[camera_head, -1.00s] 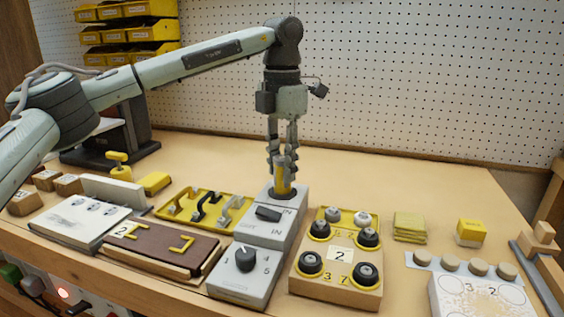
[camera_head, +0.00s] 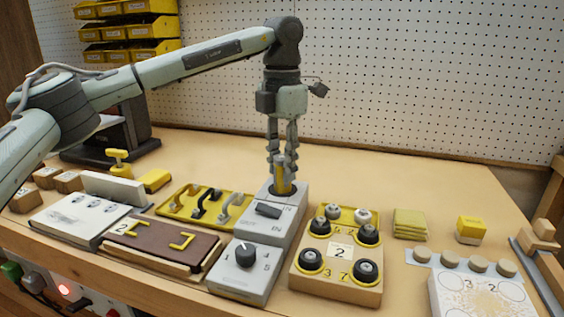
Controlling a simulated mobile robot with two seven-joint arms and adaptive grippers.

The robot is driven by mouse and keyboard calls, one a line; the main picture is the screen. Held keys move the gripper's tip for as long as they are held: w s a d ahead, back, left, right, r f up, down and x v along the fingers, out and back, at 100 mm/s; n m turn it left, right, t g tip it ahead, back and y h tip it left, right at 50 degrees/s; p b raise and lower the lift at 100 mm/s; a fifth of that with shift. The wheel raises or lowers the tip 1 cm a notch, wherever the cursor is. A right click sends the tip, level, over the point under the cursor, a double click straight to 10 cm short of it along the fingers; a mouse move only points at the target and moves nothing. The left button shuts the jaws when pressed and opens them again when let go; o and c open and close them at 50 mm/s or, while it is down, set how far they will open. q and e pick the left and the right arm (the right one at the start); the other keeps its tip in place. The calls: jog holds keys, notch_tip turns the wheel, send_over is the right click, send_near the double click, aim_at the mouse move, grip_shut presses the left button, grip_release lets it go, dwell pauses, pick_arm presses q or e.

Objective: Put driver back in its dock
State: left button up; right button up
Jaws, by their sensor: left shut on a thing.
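The driver (camera_head: 283,180) is a yellow upright cylinder in the middle of the picture. Its lower end is in the dark round opening at the back of the dock (camera_head: 291,212), a grey box with a black switch and IN lettering. My left gripper (camera_head: 282,156) points straight down and is shut on the driver's upper part. The driver's lower tip is hidden inside the dock. My right gripper is not in the picture.
A grey dial box (camera_head: 240,281) stands in front of the dock. A wooden block with black knobs (camera_head: 325,287) is close on the right. A yellow tray with handles (camera_head: 180,205) is on the left. The bench behind the dock is clear.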

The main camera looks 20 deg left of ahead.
pick_arm(q)
jog(key=o, duration=1.1)
jog(key=shift+o, duration=0.6)
jog(key=shift+o, duration=0.9)
jog(key=shift+r, duration=0.1)
jog(key=shift+r+p, duration=1.85)
jog(key=shift+r, duration=1.55)
